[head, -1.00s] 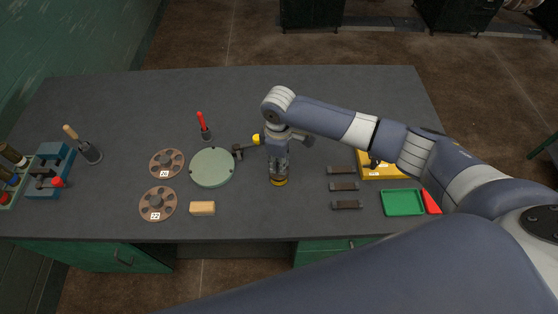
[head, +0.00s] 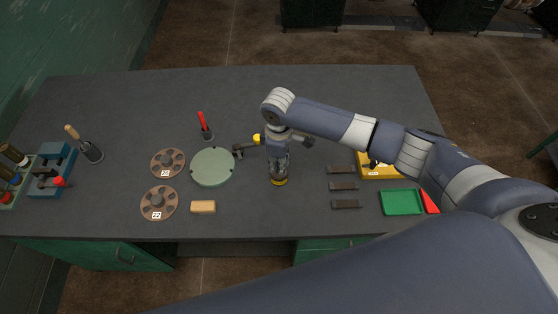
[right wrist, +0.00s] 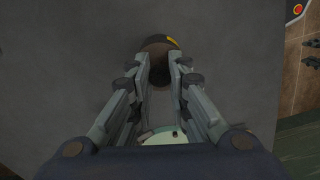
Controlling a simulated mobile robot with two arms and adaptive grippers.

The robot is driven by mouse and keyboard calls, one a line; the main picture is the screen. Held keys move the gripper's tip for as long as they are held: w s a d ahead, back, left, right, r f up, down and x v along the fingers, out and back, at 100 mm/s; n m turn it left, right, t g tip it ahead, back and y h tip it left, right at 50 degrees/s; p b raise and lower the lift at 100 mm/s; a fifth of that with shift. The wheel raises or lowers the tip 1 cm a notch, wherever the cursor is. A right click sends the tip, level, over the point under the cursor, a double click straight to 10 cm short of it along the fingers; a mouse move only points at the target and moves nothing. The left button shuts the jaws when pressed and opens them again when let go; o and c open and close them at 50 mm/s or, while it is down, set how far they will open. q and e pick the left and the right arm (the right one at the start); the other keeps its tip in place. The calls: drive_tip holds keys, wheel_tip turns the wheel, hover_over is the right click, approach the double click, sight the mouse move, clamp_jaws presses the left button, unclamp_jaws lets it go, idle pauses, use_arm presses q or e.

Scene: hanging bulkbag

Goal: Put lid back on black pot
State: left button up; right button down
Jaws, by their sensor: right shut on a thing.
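My right gripper (head: 279,178) points down over the middle of the table and is shut on a small dark round piece (right wrist: 158,62) with a yellow mark on its edge. In the head view the piece shows only as a dark and yellow rim (head: 279,183) under the fingers. I cannot tell whether it is the black pot or its lid, or whether it touches the table. No other clear black pot or lid shows; the arm may hide part of the table. My left gripper is not in view.
Left of the gripper are a pale green disc (head: 212,167), two brown reels (head: 158,203), a tan block (head: 203,207) and a red-handled brush (head: 204,126). Dark bars (head: 344,186) and a green tray (head: 402,202) lie right.

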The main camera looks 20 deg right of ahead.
idle(0.4)
drive_tip(key=c, duration=1.4)
unclamp_jaws()
drive_tip(key=shift+c, duration=0.2)
drive_tip(key=o, duration=0.5)
wheel_tip(320, 180, up, 5)
drive_tip(key=p, duration=0.5)
drive_tip(key=shift+r+p, duration=1)
drive_tip(key=shift+p, duration=0.05)
